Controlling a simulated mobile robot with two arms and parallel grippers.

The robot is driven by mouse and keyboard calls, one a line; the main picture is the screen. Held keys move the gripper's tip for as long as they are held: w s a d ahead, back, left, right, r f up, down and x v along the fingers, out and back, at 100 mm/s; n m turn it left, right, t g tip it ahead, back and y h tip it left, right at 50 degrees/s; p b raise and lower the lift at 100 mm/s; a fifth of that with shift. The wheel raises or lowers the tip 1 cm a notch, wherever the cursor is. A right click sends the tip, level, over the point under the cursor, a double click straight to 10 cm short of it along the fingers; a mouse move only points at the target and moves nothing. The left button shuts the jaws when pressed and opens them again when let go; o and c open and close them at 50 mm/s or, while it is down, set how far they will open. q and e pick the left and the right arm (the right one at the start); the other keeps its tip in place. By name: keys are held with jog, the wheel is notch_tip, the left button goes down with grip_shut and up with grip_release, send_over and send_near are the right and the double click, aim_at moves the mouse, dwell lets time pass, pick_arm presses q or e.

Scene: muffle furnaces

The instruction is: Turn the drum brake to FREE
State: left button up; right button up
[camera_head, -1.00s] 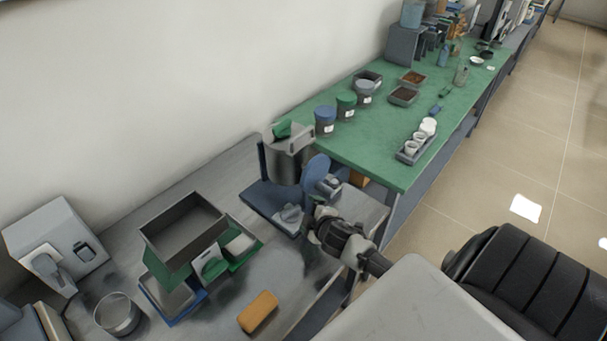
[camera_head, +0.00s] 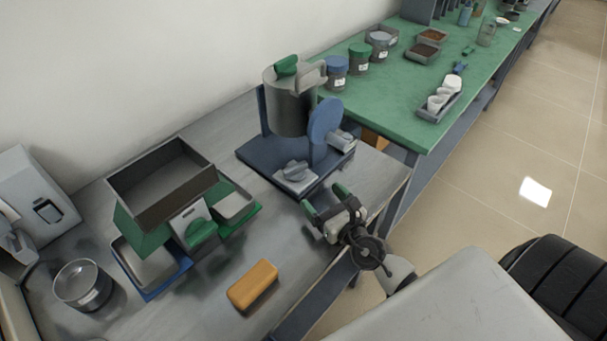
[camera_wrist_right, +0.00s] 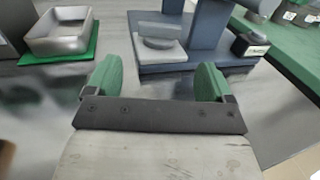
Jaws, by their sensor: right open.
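The grey metal drum (camera_head: 289,108) with a green piece on top sits in a blue frame (camera_head: 262,160) on the grey bench, with a round blue disc (camera_head: 325,120) on its right side. A grey knob on a light block, the brake (camera_head: 295,175), sits at the base's front; its marking is unreadable. My right gripper (camera_head: 324,198) is open and empty in front of this knob, apart from it. In the right wrist view, the green fingertips (camera_wrist_right: 155,82) are spread, with the knob block (camera_wrist_right: 160,48) ahead between them. My left gripper is not in view.
A hopper box (camera_head: 161,185) on a green stand with trays is left of the drum. An orange block (camera_head: 253,286) lies near the bench's front edge. A green-topped bench (camera_head: 400,110) with jars stands behind right.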

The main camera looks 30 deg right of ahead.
aim_at(298, 169)
jog(key=w, duration=0.6)
jog(key=w+a, duration=0.1)
jog(key=w, duration=0.3)
jog(key=shift+w+p, duration=0.1)
jog(key=shift+p, duration=0.3)
jog(key=shift+c, duration=0.2)
jog(key=c, duration=0.6)
jog(key=y+b, duration=0.1)
jog(key=b, duration=0.1)
jog(key=n+y+b, duration=0.1)
jog(key=b, duration=0.1)
jog(key=n+y+b, duration=0.1)
jog(key=b, duration=0.1)
jog(key=shift+d+f+g+y+b, duration=0.2)
jog(key=shift+d+g+y+b, duration=0.1)
jog(key=shift+g, duration=0.1)
jog(key=shift+r+n+y+b, duration=0.15)
jog(key=shift+n+y+b, duration=0.2)
jog(key=shift+b, duration=0.2)
jog(key=shift+r, duration=0.15)
